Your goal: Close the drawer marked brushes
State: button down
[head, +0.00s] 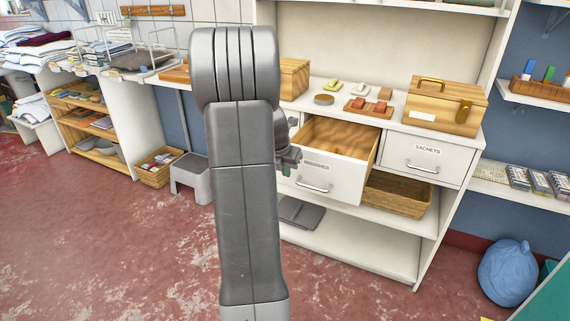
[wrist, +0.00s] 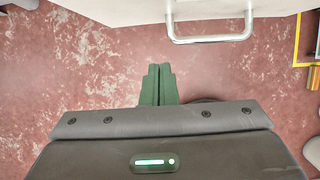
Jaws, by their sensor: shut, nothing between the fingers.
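A white drawer (head: 345,178) with a wooden inside stands pulled out of the shelf unit. Its label is too small to read for sure. Its metal bar handle (head: 314,187) is on the front. In the wrist view the drawer front (wrist: 120,10) runs along the top edge, with the handle (wrist: 210,39) right of centre. My gripper (head: 288,172) is shut and empty, beside the left part of the drawer front and partly hidden by my arm. In the wrist view its green fingers (wrist: 158,72) point toward the front, left of the handle and apart from it.
The drawer marked sachets (head: 425,158) is shut, to the right. A wooden box (head: 445,105) and small items stand on the counter above. A wicker basket (head: 395,195) sits below. A grey step stool (head: 190,178) stands left. The red floor in front is clear.

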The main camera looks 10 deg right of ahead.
jog(key=w+d+f, duration=0.3)
jog(key=w, duration=0.1)
jog(key=shift+w+f, duration=0.25)
jog(key=shift+f, duration=0.1)
